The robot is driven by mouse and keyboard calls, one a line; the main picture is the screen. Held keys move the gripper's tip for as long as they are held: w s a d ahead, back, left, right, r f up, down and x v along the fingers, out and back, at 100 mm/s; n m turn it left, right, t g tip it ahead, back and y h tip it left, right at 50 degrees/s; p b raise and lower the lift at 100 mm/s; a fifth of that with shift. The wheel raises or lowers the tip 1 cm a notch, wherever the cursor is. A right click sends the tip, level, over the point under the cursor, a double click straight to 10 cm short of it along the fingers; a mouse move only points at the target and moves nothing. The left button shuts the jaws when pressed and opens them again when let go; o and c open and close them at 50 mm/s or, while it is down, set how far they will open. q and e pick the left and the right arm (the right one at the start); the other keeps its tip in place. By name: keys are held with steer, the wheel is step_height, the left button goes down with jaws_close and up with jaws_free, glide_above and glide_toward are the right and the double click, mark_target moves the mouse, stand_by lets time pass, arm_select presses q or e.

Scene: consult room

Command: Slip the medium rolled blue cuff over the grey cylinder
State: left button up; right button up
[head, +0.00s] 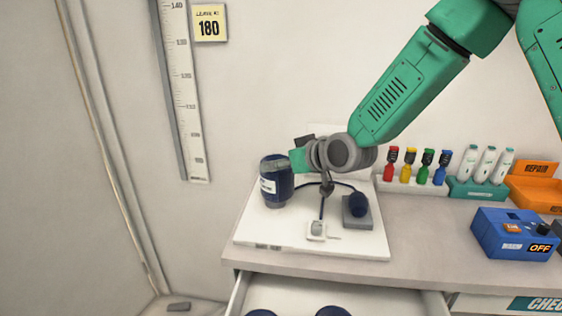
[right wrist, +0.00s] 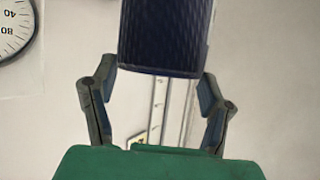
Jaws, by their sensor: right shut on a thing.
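The rolled blue cuff (head: 277,184), dark blue with a white label, stands upright at the left of the white board (head: 362,246). A little of the grey cylinder (head: 275,204) seems to show below its lower edge; the rest is hidden, so I cannot tell how far the cuff is around it. My right gripper (head: 297,160) reaches in from the right and is shut on the cuff near its top. In the right wrist view the cuff (right wrist: 162,38) fills the space between the fingers (right wrist: 158,80). My left gripper is out of view.
The open drawer (head: 290,294) in front holds two dark blue rolls (head: 333,311). Coloured bottles (head: 407,165) and a blue box (head: 512,234) stand to the right.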

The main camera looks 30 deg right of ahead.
steer(key=shift+f+b, duration=0.8)
steer(key=shift+f, duration=0.55)
steer(key=o, duration=1.7)
steer(key=shift+s+r, duration=0.15)
steer(key=shift+s, duration=0.05)
steer(key=v, duration=1.1)
steer(key=shift+s+d, duration=0.15)
steer(key=shift+s, duration=0.05)
steer(key=shift+r, duration=0.1)
